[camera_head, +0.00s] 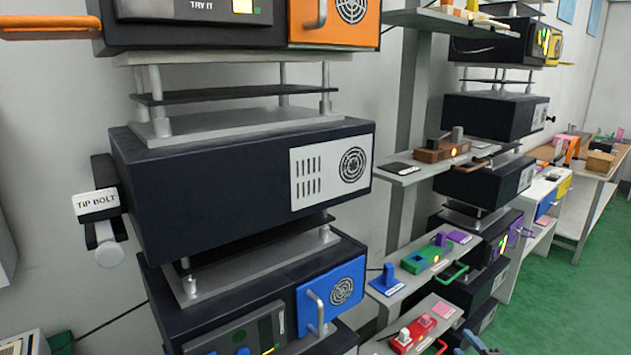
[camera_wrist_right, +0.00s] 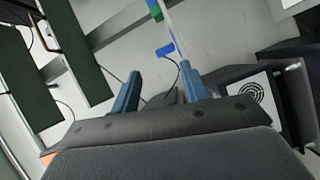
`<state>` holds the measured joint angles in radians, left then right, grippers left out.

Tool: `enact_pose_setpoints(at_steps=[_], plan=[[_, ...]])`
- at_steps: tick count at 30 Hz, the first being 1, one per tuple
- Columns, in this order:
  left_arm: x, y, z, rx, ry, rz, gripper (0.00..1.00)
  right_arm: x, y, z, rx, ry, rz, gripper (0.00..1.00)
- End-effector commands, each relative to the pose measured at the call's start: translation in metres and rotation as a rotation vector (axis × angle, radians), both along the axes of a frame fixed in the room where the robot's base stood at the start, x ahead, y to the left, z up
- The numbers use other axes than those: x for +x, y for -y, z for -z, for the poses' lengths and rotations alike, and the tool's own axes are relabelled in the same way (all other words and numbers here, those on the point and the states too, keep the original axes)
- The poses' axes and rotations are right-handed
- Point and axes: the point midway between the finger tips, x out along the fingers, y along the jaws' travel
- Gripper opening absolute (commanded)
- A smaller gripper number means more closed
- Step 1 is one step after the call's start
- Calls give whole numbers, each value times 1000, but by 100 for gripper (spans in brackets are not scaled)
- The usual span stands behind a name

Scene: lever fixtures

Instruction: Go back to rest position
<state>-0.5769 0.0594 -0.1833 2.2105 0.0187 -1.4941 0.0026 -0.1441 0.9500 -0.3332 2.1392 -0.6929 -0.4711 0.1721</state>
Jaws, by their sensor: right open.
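My right gripper (camera_wrist_right: 159,72) shows in the right wrist view with its two blue fingers spread apart and nothing between them. In the head view, what looks like a blue-grey part of it (camera_head: 476,341) shows at the bottom edge, right of the middle; the rest is cut off. My left gripper is in neither view. The dark box unit with a white vented panel (camera_head: 330,172) stands in the middle of the head view. A lever with a "TIP BOLT" label (camera_head: 97,203) is on its left side.
Below is a unit with a blue panel (camera_head: 341,292) and silver handle. An orange-panelled unit (camera_head: 333,24) is above. Shelves on the right hold a brown fixture (camera_head: 440,151), a green fixture (camera_head: 425,260) and a red fixture (camera_head: 412,334). Green floor (camera_head: 575,300) is clear at the far right.

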Motion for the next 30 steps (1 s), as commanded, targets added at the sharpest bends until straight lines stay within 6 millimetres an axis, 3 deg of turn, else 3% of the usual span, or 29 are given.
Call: enact_pose_setpoints(at_steps=[5, 12, 18, 24, 27, 30], plan=[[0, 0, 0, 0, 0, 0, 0, -48, 56, 69, 68, -230, 287, 45], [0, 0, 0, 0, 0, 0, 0, -145, 114, 154, 72, -584, 628, 45], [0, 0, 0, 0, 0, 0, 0, -215, 136, 190, 35, -803, 796, 45], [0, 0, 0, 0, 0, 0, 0, -271, 148, 210, -7, -974, 906, 45], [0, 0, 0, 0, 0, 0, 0, -296, 149, 217, -25, -1048, 947, 45], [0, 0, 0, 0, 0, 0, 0, -297, 136, 224, 15, -1054, 944, 45]])
